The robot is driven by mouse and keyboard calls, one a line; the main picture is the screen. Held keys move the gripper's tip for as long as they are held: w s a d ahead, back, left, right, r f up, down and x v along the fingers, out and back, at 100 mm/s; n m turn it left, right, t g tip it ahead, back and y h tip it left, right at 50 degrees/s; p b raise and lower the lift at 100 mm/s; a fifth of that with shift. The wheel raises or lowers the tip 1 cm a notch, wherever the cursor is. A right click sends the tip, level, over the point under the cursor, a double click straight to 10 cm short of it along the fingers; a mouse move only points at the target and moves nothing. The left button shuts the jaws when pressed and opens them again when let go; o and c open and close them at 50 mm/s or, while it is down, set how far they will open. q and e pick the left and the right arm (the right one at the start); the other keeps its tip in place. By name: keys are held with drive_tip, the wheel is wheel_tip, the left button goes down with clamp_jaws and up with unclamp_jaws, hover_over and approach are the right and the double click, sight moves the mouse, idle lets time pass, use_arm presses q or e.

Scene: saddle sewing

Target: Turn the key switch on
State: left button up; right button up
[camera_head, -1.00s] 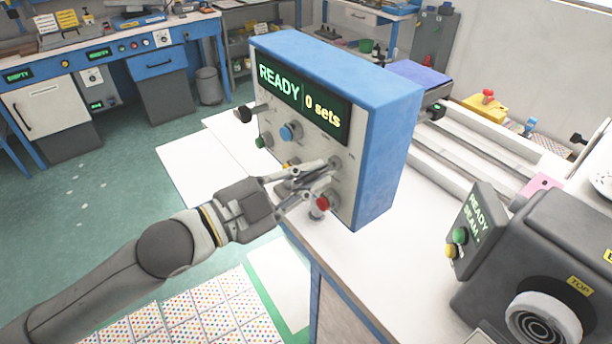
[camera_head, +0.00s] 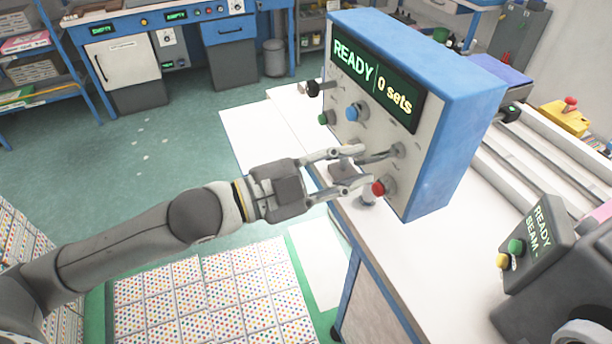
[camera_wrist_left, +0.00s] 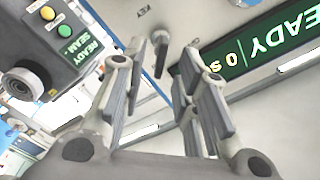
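The blue-sided control box (camera_head: 462,120) stands on the white table, its display reading "READY" and "0 sets". The key switch (camera_head: 398,150) is on the lower right of its front panel, above the red button (camera_head: 378,188). My left gripper (camera_head: 363,164) is open in front of the panel, its fingers apart beside the switch. In the left wrist view, the switch's dark key (camera_wrist_left: 161,82) hangs under the "KEY" label, in the gap between the open fingers of my left gripper (camera_wrist_left: 160,65). I cannot tell whether they touch it. My right gripper is out of view.
A blue knob (camera_head: 356,111), a green button (camera_head: 326,118) and a black knob (camera_head: 313,88) are on the same panel.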

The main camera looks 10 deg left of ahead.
use_arm(q)
drive_tip(key=v, duration=0.8)
drive_tip(key=shift+s+a, duration=0.1)
idle(0.3)
